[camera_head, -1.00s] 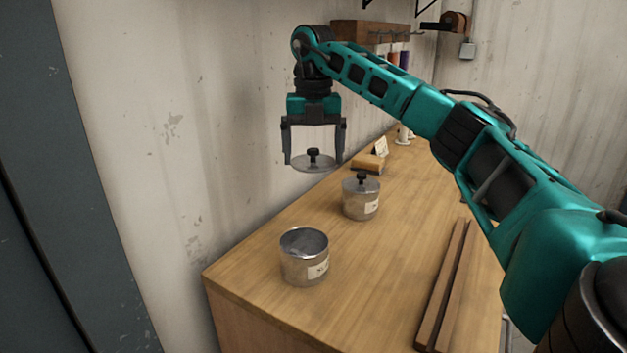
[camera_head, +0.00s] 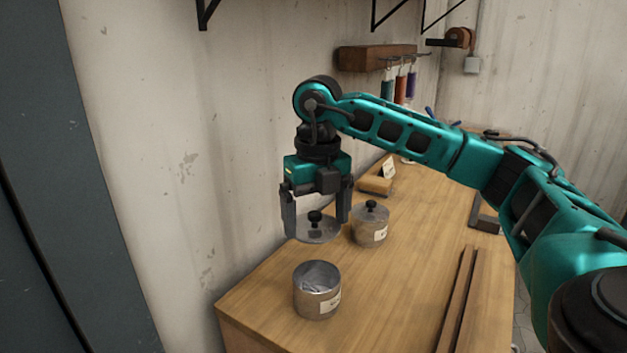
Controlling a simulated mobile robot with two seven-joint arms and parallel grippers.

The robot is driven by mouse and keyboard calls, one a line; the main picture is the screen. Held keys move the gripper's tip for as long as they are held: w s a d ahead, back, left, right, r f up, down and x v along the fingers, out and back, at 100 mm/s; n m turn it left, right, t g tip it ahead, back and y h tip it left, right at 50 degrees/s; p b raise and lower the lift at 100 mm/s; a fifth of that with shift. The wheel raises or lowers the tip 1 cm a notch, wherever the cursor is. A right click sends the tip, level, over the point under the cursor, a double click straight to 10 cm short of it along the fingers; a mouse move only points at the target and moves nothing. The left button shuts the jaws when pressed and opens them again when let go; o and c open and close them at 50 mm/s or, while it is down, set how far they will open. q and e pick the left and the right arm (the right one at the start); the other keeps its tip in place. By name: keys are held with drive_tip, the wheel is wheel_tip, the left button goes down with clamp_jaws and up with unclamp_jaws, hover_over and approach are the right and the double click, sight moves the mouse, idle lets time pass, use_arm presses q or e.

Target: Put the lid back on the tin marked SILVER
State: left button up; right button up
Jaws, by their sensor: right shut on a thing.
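My right gripper (camera_head: 316,229) is shut on a round grey metal lid (camera_head: 326,234) with a black knob. My left gripper is out of view.
The wooden bench (camera_head: 400,290) is clear around the open tin. Long dark wooden strips (camera_head: 458,300) lie on the right. A tan block (camera_head: 375,187) and small card (camera_head: 389,168) stand farther back. The wall (camera_head: 180,180) rises close on the left.

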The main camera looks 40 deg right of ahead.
sight(319, 240)
drive_tip(key=shift+s+a+f+n, duration=0.15)
drive_tip(key=shift+s+a+n, duration=0.1)
drive_tip(key=shift+s+a, duration=0.3)
drive_tip(key=shift+s+a+f+n, duration=0.1)
drive_tip(key=shift+s+a+n, duration=0.2)
drive_tip(key=shift+s, duration=0.35)
drive_tip(key=shift+s+a+f, duration=0.15)
drive_tip(key=shift+f, duration=0.05)
use_arm(q)
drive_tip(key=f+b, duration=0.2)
drive_tip(key=b, duration=0.1)
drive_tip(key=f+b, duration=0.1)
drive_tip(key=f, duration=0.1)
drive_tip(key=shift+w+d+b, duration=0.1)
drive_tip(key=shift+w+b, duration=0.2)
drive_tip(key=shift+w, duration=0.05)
use_arm(e)
wheel_tip(319, 240, down, 6)
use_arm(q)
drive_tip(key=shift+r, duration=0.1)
use_arm(e)
drive_tip(key=shift+f, duration=0.25)
idle(0.4)
drive_tip(key=o, duration=0.7)
